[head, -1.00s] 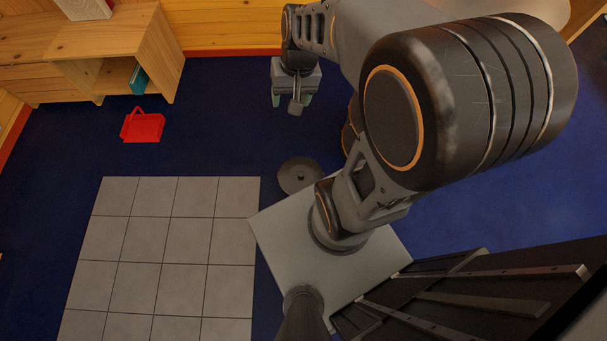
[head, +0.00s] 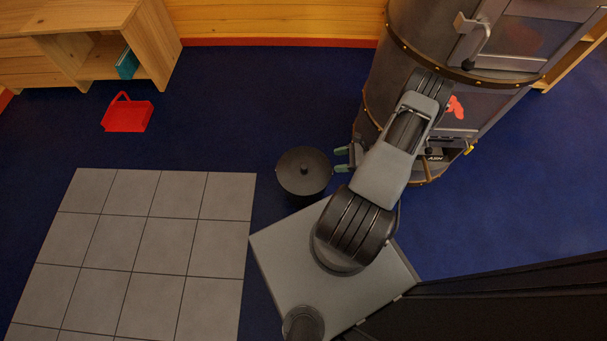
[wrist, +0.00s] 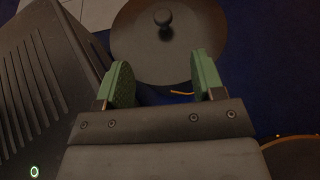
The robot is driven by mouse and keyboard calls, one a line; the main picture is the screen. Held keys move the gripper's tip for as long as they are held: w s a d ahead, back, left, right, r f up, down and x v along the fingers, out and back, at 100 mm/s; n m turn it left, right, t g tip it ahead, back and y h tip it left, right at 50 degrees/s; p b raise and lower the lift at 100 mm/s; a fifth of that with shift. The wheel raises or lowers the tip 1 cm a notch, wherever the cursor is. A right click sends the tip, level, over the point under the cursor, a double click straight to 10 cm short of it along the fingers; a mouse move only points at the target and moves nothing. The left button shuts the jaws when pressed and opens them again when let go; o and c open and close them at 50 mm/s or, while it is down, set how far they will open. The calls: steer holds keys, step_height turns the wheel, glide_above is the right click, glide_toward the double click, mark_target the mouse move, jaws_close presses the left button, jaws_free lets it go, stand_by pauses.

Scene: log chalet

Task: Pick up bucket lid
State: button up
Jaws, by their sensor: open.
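The bucket lid (head: 304,168) is a dark round disc with a small ball knob at its centre. It sits on top of a dark bucket (head: 303,200), whose side shows only a little below the lid. In the wrist view the lid (wrist: 150,62) lies just ahead of the fingers, with its knob (wrist: 162,17) beyond the fingertips, near the top edge. My gripper (head: 342,160) is open and empty, with green finger pads, just right of the lid. In the wrist view my gripper (wrist: 160,75) has its fingers apart, on either side of the lid's near part; contact cannot be told.
A dark metal stove (head: 400,60) stands right of and behind the bucket. A red dustpan-like item (head: 127,113) lies on the blue floor, near a wooden shelf (head: 150,50). Grey floor tiles (head: 150,230) are at left. Blue floor between is clear.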

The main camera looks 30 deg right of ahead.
steer(key=b, duration=0.2)
glide_toward(307, 166)
steer(key=x, duration=0.4)
steer(key=shift+a+f, duration=0.2)
steer(key=shift+b+x, duration=1.15)
steer(key=shift+x, duration=1.85)
steer(key=shift+w+r, duration=0.1)
steer(key=shift+w, duration=0.05)
steer(key=shift+d, duration=0.1)
steer(key=shift+c, duration=0.4)
jaws_close()
